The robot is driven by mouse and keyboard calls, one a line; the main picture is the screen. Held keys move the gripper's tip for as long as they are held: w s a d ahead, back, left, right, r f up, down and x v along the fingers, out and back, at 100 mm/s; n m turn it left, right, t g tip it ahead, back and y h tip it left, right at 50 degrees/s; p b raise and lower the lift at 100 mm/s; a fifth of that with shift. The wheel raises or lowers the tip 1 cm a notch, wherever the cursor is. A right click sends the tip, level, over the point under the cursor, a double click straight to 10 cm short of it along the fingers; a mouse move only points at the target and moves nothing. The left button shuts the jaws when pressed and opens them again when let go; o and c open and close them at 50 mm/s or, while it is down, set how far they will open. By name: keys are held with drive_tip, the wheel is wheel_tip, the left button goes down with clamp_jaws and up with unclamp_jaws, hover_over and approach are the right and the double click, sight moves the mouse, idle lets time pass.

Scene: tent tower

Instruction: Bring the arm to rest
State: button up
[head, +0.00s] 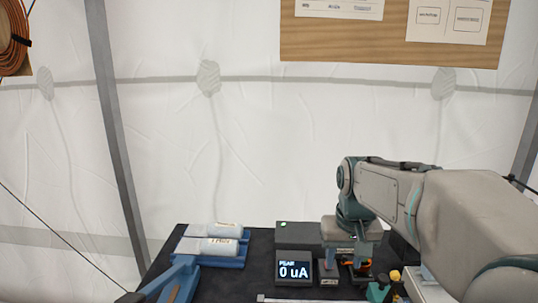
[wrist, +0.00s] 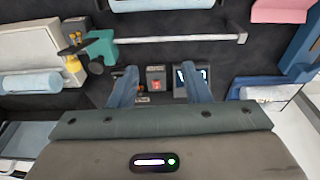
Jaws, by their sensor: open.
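My gripper (head: 343,272) hangs low over the dark table at the right of the head view, below my arm's bent wrist. In the wrist view its two blue-grey fingers (wrist: 160,84) stand apart with nothing held between them. A small box with a red switch (wrist: 156,84) shows in the gap beyond the fingers. I cannot tell how far below the fingertips it is. A small display reading 0 uA (head: 294,267) stands just left of my gripper; in the wrist view the right finger partly hides it.
Blue trays with white cylinders (head: 217,247) stand at the table's left. A grey box with a green light (head: 298,235) is behind the display. A teal-handled tool with a long bar (wrist: 170,40) crosses the wrist view. A white tent wall (head: 250,150) rises behind.

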drive_tip(key=s+f, duration=0.3)
drive_tip(key=s, duration=0.5)
drive_tip(key=s+a+f+t, duration=0.1)
drive_tip(key=s+f, duration=0.2)
drive_tip(key=s, duration=0.5)
drive_tip(key=shift+c, duration=0.8)
drive_tip(key=shift+d, duration=0.1)
